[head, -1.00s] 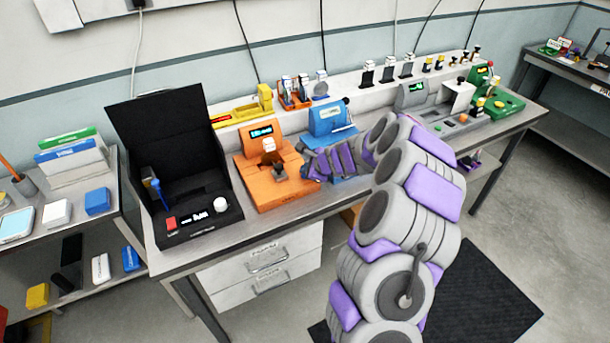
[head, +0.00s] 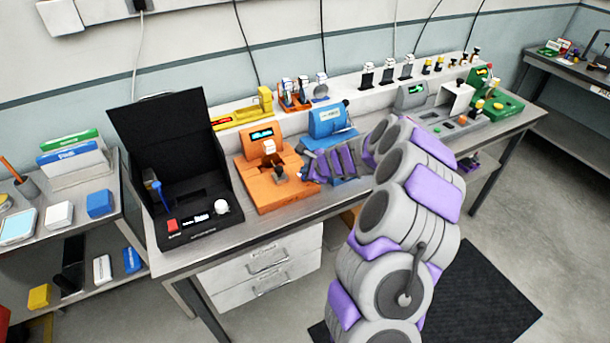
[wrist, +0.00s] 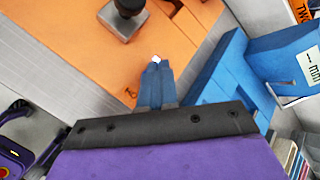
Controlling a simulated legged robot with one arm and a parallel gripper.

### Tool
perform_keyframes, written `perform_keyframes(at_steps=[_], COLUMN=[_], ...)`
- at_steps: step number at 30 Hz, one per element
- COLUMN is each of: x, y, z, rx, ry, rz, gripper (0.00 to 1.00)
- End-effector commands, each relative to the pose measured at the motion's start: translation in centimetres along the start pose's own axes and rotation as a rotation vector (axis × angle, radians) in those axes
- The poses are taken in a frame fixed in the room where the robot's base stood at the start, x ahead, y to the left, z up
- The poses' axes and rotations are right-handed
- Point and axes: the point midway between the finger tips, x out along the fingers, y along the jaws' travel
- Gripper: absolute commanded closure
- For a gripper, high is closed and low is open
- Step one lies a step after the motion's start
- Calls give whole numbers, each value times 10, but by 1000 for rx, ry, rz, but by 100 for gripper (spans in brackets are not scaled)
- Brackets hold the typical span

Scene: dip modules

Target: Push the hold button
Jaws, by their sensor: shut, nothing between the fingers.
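My gripper (wrist: 155,68) is shut and empty, its blue-grey fingertips above the right edge of the orange device (wrist: 75,60). The orange device (head: 255,190) has a lit display (head: 262,134), a white block and a dark knob (head: 279,173). That knob (wrist: 122,12) is ahead and left of the fingertips in the wrist view. The blue device (head: 328,122) stands just right of it and is partly hidden by my arm. No button with a readable "hold" label shows. In the head view my fingertips are too small to make out clearly.
An open black case (head: 190,233) with a red button (head: 172,225) and a white knob (head: 221,207) stands left. A yellow device (head: 265,100) and several small modules line the back ledge. Green (head: 500,105) and grey devices are at the right. The bench's front edge is clear.

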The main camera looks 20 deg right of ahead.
Motion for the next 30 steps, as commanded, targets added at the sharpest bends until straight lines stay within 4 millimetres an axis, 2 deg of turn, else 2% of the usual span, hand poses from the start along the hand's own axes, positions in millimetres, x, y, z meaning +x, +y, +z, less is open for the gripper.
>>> perform_keyframes(at_steps=[11, 30], x=[-3, -42], y=[-2, -31], z=[2, 30], rx=[0, -1], ry=[0, 0], rz=[0, 0], gripper=[100, 100])
